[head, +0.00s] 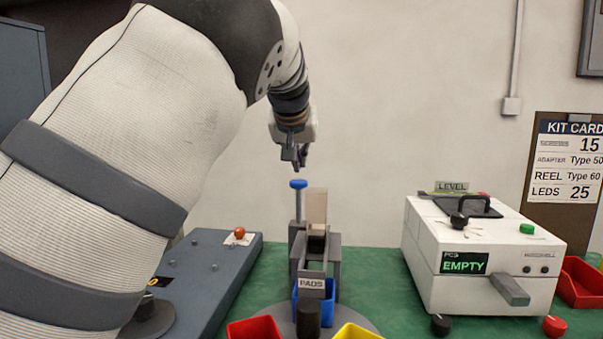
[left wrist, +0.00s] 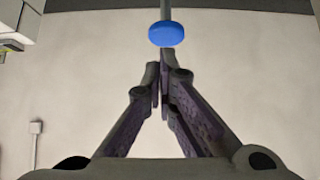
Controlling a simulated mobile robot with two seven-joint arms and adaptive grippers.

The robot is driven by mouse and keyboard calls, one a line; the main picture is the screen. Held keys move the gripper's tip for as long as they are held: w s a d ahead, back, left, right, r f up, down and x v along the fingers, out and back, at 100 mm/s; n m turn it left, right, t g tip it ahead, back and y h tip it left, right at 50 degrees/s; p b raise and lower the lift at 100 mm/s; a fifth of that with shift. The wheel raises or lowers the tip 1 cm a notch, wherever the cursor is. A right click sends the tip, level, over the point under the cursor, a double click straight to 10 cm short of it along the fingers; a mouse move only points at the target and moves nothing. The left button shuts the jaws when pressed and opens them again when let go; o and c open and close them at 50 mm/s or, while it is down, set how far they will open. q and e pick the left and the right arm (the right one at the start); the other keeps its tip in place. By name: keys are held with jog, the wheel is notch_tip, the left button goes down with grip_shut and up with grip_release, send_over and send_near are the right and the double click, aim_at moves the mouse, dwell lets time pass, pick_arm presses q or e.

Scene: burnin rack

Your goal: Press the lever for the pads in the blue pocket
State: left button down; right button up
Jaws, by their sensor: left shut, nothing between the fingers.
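The lever is a post with a blue round cap (head: 298,184) on the grey pads dispenser, which carries a PADS label (head: 312,283). In the left wrist view the blue cap (left wrist: 166,34) shows just beyond my fingertips. A blue pocket (head: 317,301) sits low under the dispenser, partly hidden by a dark knob in front. My left gripper (head: 298,166) points down, shut and empty, just above the blue cap. In the left wrist view its fingertips (left wrist: 160,75) are together; I cannot tell whether they touch the cap. My right gripper is not in view.
A red bin (head: 254,330) and a yellow bin (head: 357,332) flank the blue pocket. A white machine (head: 477,262) reading EMPTY stands on the right. A grey panel with an orange ball knob (head: 239,232) lies left. Green mat (head: 376,266) is clear between dispenser and machine.

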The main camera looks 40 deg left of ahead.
pick_arm(q)
jog(key=v, duration=0.6)
jog(key=shift+s+f, duration=0.1)
jog(key=shift+f, duration=0.1)
jog(key=shift+f, duration=0.1)
dwell(1.1)
